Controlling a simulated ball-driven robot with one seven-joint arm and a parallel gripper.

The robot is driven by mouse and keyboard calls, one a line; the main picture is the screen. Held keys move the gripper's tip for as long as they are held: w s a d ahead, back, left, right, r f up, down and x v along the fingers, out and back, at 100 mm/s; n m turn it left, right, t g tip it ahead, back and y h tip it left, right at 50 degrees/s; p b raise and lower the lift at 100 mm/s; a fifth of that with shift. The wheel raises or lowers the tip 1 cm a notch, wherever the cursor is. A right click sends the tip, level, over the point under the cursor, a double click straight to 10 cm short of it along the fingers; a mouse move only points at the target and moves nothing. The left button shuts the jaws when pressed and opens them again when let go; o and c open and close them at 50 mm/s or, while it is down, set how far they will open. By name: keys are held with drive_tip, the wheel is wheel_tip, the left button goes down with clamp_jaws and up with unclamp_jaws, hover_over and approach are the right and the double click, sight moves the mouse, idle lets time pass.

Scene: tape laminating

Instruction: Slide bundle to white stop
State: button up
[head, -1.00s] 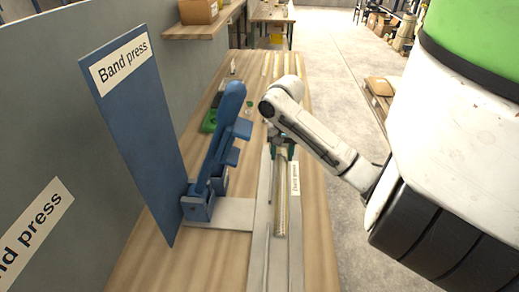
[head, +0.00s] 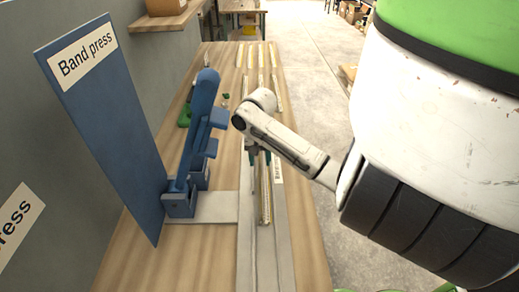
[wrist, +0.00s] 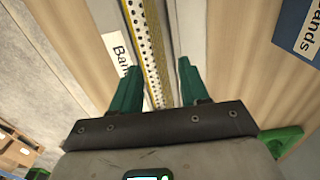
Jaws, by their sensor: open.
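The bundle (head: 265,203) is a long, thin perforated strip with yellow edges. It lies lengthwise in the grey metal channel (head: 248,257) on the bench and also shows in the wrist view (wrist: 148,40). My gripper (head: 260,158) is over the bundle's far part in the head view. In the wrist view my gripper (wrist: 158,88) is open, with one teal finger on each side of the bundle and gaps visible. I cannot make out the white stop. My wrist hides the far part of the channel in the head view.
The blue band press (head: 198,150) and its upright sign panel (head: 105,130) stand left of the channel. Several strips (head: 262,60) lie at the bench's far end. A green object (head: 185,116) sits behind the press. Floor is clear right of the bench.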

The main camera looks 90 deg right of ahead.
sight(260, 168)
drive_tip(key=shift+f, duration=1.65)
drive_tip(key=shift+c, duration=0.2)
clamp_jaws()
unclamp_jaws()
